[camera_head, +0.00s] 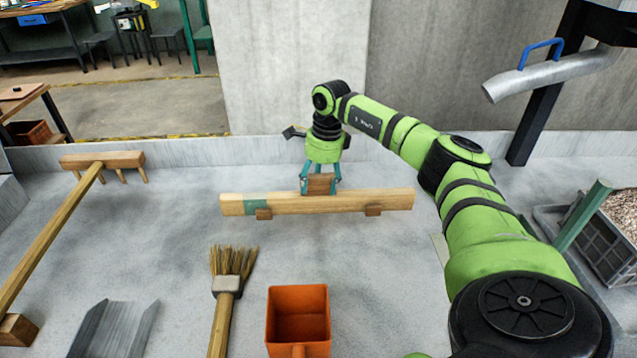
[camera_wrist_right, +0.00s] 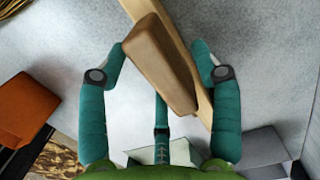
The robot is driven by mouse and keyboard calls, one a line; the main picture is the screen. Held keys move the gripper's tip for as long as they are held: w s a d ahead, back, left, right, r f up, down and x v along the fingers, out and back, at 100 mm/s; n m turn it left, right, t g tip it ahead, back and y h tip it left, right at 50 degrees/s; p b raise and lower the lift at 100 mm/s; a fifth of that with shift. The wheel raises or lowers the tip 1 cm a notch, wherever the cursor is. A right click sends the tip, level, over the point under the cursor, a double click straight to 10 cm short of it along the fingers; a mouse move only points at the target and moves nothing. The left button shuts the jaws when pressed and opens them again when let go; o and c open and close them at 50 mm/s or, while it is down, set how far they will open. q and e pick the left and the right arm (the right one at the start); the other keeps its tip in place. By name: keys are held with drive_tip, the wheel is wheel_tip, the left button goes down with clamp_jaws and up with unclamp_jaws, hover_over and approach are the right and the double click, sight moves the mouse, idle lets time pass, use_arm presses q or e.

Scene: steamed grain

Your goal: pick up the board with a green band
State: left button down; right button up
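A long pale wooden board (camera_head: 350,201) lies left to right in the middle of the grey floor, with a green band (camera_head: 256,203) near its left end. A brown wooden block handle (camera_head: 320,184) stands on the board's middle, and small wooden feet show along its front lower edge. My right gripper (camera_head: 320,178) points down over the handle, its teal fingers on either side. In the right wrist view the handle (camera_wrist_right: 160,65) lies slanted between the spread fingers (camera_wrist_right: 160,65), with a gap on the right side. The board's green band is not visible there. My left gripper is not in view.
A wooden rake (camera_head: 103,160) lies at left. A broom (camera_head: 228,285), an orange scoop-like box (camera_head: 300,345) and a metal dustpan (camera_head: 113,330) are in front. A grey crate of grain (camera_head: 603,258) stands at right. A low wall runs behind.

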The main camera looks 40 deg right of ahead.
clamp_jaws()
drive_tip(key=shift+r, duration=0.1)
